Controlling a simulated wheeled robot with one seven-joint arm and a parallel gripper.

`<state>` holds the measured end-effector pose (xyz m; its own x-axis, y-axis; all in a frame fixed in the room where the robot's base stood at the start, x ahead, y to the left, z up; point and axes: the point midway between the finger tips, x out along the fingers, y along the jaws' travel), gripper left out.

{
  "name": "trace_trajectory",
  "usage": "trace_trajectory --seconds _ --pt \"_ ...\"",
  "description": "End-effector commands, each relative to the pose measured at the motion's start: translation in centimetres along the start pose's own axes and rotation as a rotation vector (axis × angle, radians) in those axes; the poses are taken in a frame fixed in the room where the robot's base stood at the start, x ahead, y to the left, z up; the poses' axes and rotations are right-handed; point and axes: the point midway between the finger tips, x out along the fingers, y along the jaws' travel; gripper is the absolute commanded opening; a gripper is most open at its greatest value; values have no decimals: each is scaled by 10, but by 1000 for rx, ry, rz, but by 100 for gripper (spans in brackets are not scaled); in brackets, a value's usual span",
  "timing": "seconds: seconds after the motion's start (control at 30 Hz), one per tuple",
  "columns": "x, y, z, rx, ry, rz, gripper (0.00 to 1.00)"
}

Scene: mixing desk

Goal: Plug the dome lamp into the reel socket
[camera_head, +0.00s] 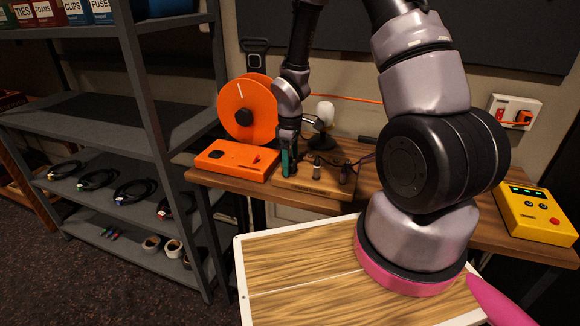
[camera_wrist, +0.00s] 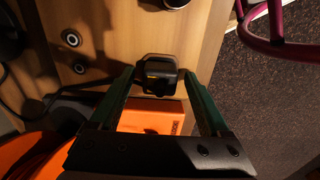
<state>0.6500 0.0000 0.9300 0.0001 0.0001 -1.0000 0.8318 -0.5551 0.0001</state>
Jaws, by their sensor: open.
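My gripper (camera_head: 288,166) points down over the left end of a wooden plug board (camera_head: 308,186) on the desk. In the wrist view its two green fingers (camera_wrist: 157,78) are open, one on each side of a black plug (camera_wrist: 159,68); I cannot tell whether they touch it. The white dome lamp (camera_head: 325,109) stands behind the board. The orange reel (camera_head: 246,108) stands at the desk's left, and an orange box with a dark round socket (camera_head: 216,154) lies in front of it. Which plug belongs to the lamp is unclear.
Other small plugs (camera_head: 317,168) stand on the board to the right of my gripper. A yellow box (camera_head: 537,212) sits at the desk's right, below a wall outlet (camera_head: 515,112) with an orange plug. A grey shelf (camera_head: 110,190) stands at left.

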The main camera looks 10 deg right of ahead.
Motion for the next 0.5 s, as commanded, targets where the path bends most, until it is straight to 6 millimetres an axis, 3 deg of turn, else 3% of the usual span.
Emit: trace_trajectory --seconds 0.37,0.5 --pt "0 0 0 0 0 0 80" --pt "0 0 0 0 0 0 26"
